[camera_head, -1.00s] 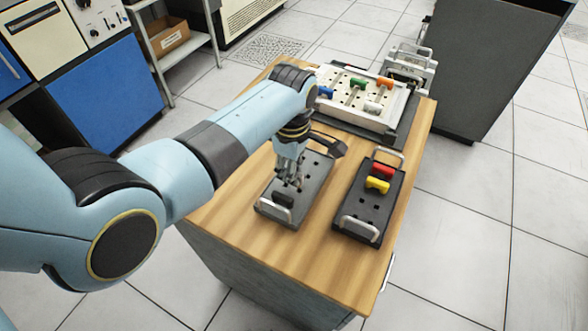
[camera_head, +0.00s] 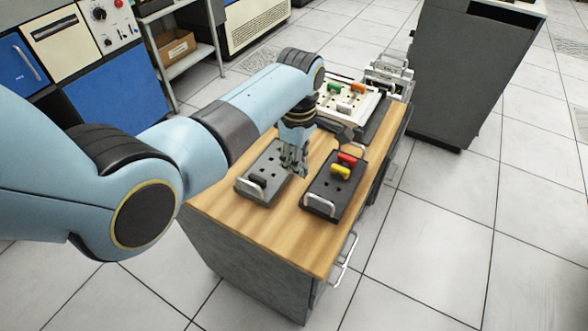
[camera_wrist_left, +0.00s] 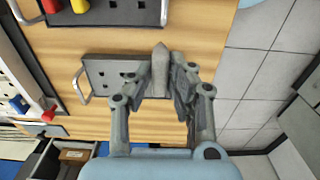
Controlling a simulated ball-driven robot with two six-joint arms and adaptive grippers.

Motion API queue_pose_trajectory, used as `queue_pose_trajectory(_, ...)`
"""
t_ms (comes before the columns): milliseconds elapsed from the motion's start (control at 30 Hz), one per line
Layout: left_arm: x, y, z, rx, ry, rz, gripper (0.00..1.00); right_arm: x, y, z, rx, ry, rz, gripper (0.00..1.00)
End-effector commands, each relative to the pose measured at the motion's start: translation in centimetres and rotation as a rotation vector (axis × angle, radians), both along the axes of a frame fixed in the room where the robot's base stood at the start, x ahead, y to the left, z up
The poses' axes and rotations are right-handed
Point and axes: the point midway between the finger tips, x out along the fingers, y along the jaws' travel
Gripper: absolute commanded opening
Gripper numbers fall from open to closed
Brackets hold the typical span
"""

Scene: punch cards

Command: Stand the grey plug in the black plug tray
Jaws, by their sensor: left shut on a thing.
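The black plug tray (camera_head: 324,202) lies on the right of the wooden top, with a red plug (camera_head: 347,159) and a yellow plug (camera_head: 340,173) standing in its far half. Several holes in its nearer half are empty. It shows partly at the top of the left wrist view (camera_wrist_left: 118,14). My left gripper (camera_head: 293,168) is over the right edge of the grey tray (camera_head: 250,197), close to the gap between the trays. Its fingers are shut on the grey plug (camera_wrist_left: 160,62), clearest in the left wrist view. My right gripper is not in view.
Metal handles rise at the tray ends. A white panel (camera_head: 336,104) with coloured plugs lies farther back. Bare wood (camera_head: 283,232) is free in front of the trays.

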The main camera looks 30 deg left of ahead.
Motion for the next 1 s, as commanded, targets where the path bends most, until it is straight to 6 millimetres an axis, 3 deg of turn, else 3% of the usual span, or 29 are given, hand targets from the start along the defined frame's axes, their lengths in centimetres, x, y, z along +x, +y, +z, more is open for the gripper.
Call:
queue_pose_trajectory(400, 0.2, 0.0, 2.5, 0.001, -0.002, -0.001, 0.00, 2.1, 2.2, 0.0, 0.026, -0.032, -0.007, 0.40)
queue_pose_trajectory(1000, 0.2, 0.0, 5.1, 0.001, -0.001, -0.001, 0.00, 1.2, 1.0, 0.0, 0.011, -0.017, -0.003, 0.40)
